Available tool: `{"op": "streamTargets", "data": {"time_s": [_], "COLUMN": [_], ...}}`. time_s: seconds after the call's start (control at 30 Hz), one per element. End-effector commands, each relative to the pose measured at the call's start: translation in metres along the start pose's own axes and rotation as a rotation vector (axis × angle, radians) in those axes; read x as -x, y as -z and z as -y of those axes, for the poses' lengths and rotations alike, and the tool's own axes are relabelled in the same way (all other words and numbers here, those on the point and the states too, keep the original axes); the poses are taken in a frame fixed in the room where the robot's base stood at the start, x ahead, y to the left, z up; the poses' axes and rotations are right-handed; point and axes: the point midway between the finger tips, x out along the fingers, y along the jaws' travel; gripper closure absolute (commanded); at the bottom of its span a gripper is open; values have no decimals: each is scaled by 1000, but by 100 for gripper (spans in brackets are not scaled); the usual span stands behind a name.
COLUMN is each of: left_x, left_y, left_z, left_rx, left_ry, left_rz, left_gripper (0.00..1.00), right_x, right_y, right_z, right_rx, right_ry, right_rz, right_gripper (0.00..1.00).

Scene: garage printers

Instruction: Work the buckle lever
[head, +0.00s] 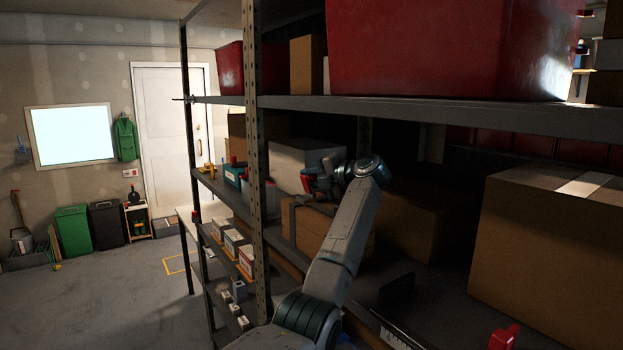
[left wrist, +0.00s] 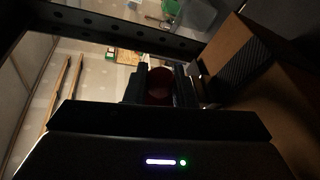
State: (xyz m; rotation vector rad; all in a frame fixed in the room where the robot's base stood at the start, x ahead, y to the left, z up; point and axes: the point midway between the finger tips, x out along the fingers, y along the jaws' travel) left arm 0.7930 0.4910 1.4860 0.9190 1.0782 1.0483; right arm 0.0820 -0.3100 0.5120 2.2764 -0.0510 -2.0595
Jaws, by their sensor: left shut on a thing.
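My left arm reaches up from the bottom of the head view to a cardboard box (head: 325,228) on the middle shelf. My left gripper (head: 318,184) is above the box's near end, shut on a red part (head: 309,182), which looks like the buckle lever. In the left wrist view the dark fingers (left wrist: 160,88) hold the rounded red lever (left wrist: 160,84) between them. A dark strap (head: 292,222) runs down the box's end; a woven dark band also shows in the left wrist view (left wrist: 243,62). The buckle's body is mostly hidden. My right gripper is out of view.
A perforated shelf post (head: 255,150) stands left of my gripper. The upper shelf edge (head: 400,108) runs above my arm. A white box (head: 303,160) stands behind the gripper, and a large cardboard box (head: 545,255) stands at the right. A red part (head: 503,337) shows at lower right.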

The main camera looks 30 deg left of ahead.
Motion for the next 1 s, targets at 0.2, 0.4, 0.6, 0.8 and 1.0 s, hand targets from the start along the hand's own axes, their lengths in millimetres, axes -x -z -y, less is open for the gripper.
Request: {"op": "streamTargets", "data": {"time_s": [0.2, 0.4, 0.6, 0.8, 1.0], "left_x": [-1, -2, -5, -7, -10], "left_y": [2, 8, 16, 24, 32], "left_z": [0, 1, 0, -1, 0], "left_rx": [43, 150, 314, 493, 672], "left_ry": [11, 43, 94, 151, 208], "left_rz": [10, 27, 55, 86, 115], "left_gripper": [100, 100, 100, 100, 100], "right_x": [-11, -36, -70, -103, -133], "right_y": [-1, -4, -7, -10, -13], "right_z": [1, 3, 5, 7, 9], "right_rx": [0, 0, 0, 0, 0], "right_ry": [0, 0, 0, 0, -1], "right_rz": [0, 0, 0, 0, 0], "right_gripper": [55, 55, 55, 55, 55]}}
